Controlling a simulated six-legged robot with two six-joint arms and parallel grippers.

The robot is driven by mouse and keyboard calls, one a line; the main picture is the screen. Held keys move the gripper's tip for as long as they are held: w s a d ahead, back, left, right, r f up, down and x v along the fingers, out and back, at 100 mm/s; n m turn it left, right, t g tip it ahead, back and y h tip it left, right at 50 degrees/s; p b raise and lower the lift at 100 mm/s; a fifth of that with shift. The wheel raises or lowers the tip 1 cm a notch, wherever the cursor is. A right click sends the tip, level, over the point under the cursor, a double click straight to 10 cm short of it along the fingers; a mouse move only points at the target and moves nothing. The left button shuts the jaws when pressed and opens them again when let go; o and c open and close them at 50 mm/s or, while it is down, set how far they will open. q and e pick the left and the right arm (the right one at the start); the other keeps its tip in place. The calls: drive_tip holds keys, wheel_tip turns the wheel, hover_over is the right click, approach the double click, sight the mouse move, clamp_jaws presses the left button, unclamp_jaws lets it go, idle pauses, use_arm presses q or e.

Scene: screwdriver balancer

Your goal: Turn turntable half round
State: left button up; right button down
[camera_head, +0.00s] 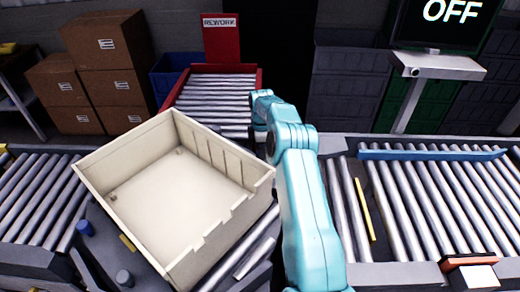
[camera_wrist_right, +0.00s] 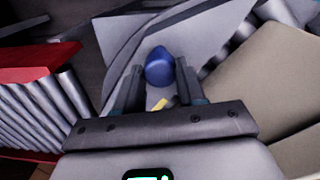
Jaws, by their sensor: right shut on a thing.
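The turntable (camera_head: 100,252) is the dark platform at the lower left of the head view, skewed to the conveyor lines. An empty cream tote (camera_head: 165,185) sits on it at the same slant. In the right wrist view, my right gripper (camera_wrist_right: 160,72) is shut on a blue peg (camera_wrist_right: 160,67), with a finger on each side. In the head view my teal right arm reaches past the tote's right side and hides the gripper. My left gripper is not in view.
Roller conveyors lie left (camera_head: 35,195) and right (camera_head: 425,195). A red-framed rework conveyor (camera_head: 210,95) runs behind the tote. A blue bar (camera_head: 430,154) crosses the right rollers. Cardboard boxes (camera_head: 105,60) are stacked at the back left. A screen (camera_head: 447,15) reads OFF.

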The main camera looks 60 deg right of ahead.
drive_tip(key=shift+a+f, duration=0.15)
drive_tip(key=shift+a, duration=0.15)
drive_tip(key=c, duration=0.7)
unclamp_jaws()
drive_tip(key=shift+o, duration=0.2)
drive_tip(key=shift+d, duration=0.1)
drive_tip(key=shift+d+r, duration=0.1)
drive_tip(key=shift+r, duration=0.2)
wheel_tip(320, 180, up, 7)
drive_tip(key=shift+r+b, duration=0.15)
drive_tip(key=shift+b, duration=0.15)
wheel_tip(320, 180, up, 9)
drive_tip(key=p, duration=0.3)
drive_tip(key=shift+f+p, duration=0.2)
drive_tip(key=shift+p, duration=0.15)
